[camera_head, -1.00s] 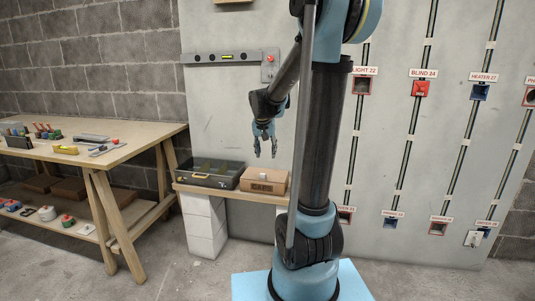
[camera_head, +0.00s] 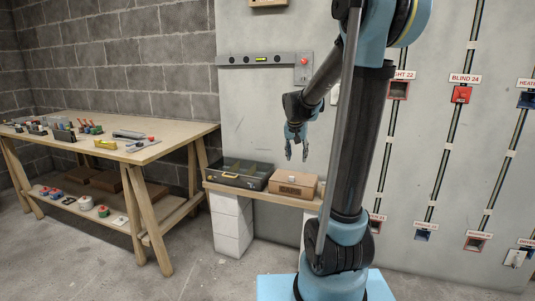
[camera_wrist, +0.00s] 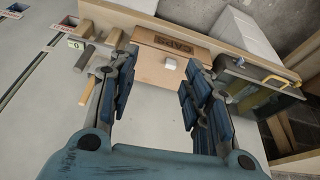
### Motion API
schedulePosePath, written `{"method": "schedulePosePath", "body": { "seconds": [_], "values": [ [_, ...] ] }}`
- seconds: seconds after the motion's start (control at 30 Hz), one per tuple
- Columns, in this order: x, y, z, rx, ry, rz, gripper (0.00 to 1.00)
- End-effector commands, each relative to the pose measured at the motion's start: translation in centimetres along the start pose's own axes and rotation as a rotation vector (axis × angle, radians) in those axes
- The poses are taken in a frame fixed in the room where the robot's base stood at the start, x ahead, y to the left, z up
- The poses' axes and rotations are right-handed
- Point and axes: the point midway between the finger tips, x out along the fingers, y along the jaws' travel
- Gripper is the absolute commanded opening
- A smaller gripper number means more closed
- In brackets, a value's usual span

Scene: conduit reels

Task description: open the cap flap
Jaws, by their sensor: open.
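The brown cardboard-coloured caps box (camera_head: 293,185) stands on the low wooden shelf, and its flap looks shut. In the wrist view the box (camera_wrist: 150,72) shows a dark label, upside down, and a small white knob (camera_wrist: 170,64) on its face. My gripper (camera_head: 297,152) hangs above the box, pointing down, with its fingers apart and nothing between them. In the wrist view my gripper (camera_wrist: 160,80) frames the box and knob between its two fingers, apart from them.
A dark open toolbox (camera_head: 241,175) stands left of the box. A workbench (camera_head: 165,146) with tools is at the left. The wall panel (camera_head: 450,180) carries labelled sockets and conduits. Wooden-handled tools (camera_wrist: 88,90) hang near the left finger in the wrist view.

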Motion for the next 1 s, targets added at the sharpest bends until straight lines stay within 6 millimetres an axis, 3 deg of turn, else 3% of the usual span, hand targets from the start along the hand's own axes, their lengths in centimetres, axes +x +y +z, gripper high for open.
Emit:
{"method": "schedulePosePath", "body": {
  "seconds": [0.8, 1.0],
  "values": [
    [4.6, -4.7, -6.8, 0.076, 0.042, 0.011, 0.45],
    [6.4, -5.1, -7.4, 0.084, 0.047, 0.012, 0.45]
  ]
}}
